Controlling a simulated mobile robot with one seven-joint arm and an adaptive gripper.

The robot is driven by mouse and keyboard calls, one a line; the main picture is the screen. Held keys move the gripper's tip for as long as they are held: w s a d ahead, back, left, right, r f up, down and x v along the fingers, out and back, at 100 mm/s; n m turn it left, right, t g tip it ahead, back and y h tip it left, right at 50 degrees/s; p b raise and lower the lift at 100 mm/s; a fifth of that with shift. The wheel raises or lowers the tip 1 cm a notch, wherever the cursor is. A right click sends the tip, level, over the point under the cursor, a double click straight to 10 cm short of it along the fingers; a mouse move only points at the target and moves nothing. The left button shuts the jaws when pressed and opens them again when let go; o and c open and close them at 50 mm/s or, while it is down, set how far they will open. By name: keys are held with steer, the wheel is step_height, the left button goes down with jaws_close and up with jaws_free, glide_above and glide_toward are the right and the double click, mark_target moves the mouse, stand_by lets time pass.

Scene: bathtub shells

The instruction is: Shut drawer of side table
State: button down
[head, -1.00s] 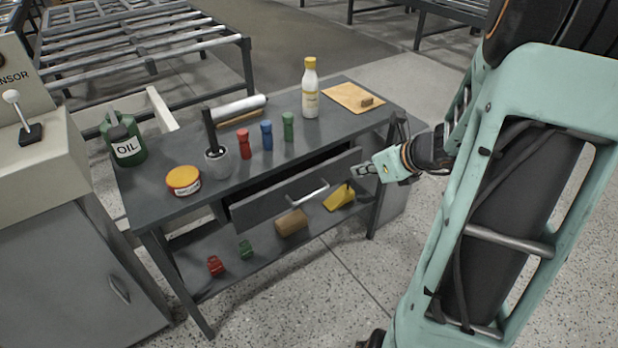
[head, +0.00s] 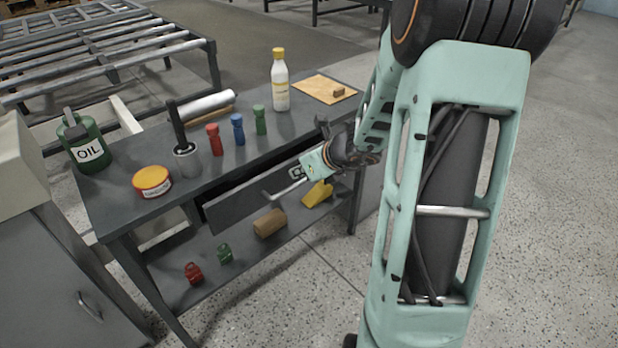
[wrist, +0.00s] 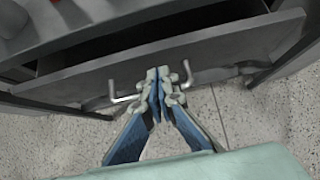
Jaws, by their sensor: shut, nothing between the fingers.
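The side table (head: 122,205) is dark grey, with a drawer under its top. The drawer (head: 232,204) is partly open, and a dark gap shows behind its front panel. In the wrist view the drawer front (wrist: 225,50) spans the picture, with the dark inside above it. Its metal handle (head: 284,192) also shows in the wrist view (wrist: 113,92), partly hidden behind my fingers. My gripper (head: 297,172) is shut and empty at the drawer front. In the wrist view its fingertips (wrist: 158,72) lie between the handle's two ends; contact with the panel is unclear.
The tabletop holds a white bottle (head: 280,82), an oil can (head: 84,145), a yellow-lidded tin (head: 152,181) and small coloured bottles. The lower shelf holds a brown block (head: 270,223) and a yellow item (head: 317,193). A grey cabinet (head: 70,275) stands left.

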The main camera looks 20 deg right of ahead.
mark_target(286, 164)
steer(key=shift+w+a, duration=0.3)
steer(key=shift+w, duration=0.55)
steer(key=shift+w+a, duration=0.2)
steer(key=shift+w, duration=0.4)
steer(key=shift+w+a, duration=0.15)
steer(key=shift+w, duration=0.45)
steer(key=shift+s, duration=0.1)
